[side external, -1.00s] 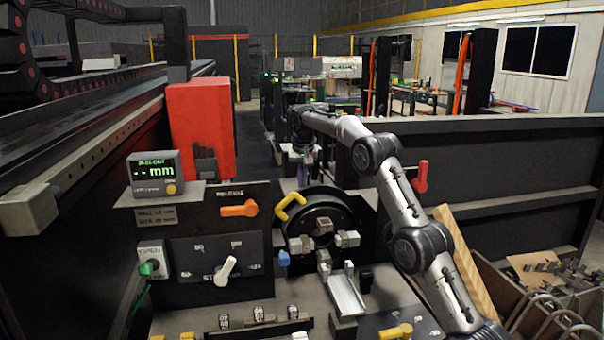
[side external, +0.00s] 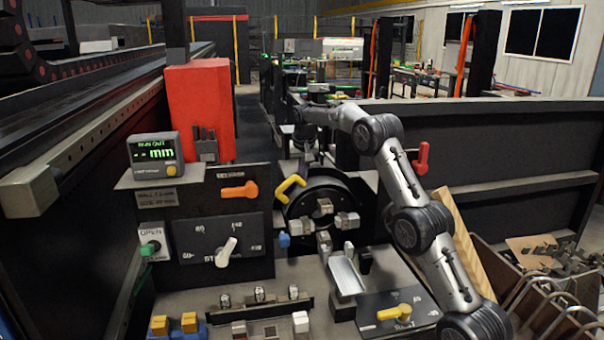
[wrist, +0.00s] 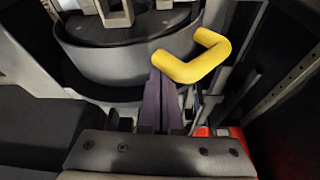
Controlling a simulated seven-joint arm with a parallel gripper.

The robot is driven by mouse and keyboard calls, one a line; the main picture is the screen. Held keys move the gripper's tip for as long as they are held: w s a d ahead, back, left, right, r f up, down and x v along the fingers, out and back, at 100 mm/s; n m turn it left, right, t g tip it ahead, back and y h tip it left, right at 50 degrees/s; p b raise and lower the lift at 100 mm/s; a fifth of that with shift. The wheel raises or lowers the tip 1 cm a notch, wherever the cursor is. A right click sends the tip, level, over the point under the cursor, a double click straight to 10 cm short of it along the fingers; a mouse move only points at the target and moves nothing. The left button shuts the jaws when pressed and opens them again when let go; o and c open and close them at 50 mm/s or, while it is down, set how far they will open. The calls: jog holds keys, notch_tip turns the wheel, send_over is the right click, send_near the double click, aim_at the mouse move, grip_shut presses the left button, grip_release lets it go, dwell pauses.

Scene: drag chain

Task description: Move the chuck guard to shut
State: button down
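The chuck guard (side external: 333,183) is a dark round cover around the chuck, with a yellow handle (side external: 291,187) at its upper left. The grey chuck with several pale jaws (side external: 322,208) faces the side camera uncovered. My gripper (side external: 312,158) points down behind the guard in the side view, its fingers mostly hidden. In the wrist view, the dark purple fingers (wrist: 163,80) lie side by side with almost no gap. Their tips are at the near end of the yellow handle (wrist: 195,60), which overlaps them. I cannot tell whether they touch it. The handle is not seen between them.
A control panel with an orange lever (side external: 239,190) and a white knob (side external: 227,252) stands left of the chuck. A metal chute (side external: 346,276) and a yellow lever (side external: 402,312) are in front. A dark wall (side external: 500,150) runs behind my arm.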

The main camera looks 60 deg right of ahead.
jog(key=s+a, duration=0.7)
jog(key=shift+a, duration=0.1)
dwell(0.4)
jog(key=v, duration=1)
jog(key=shift+w, duration=0.1)
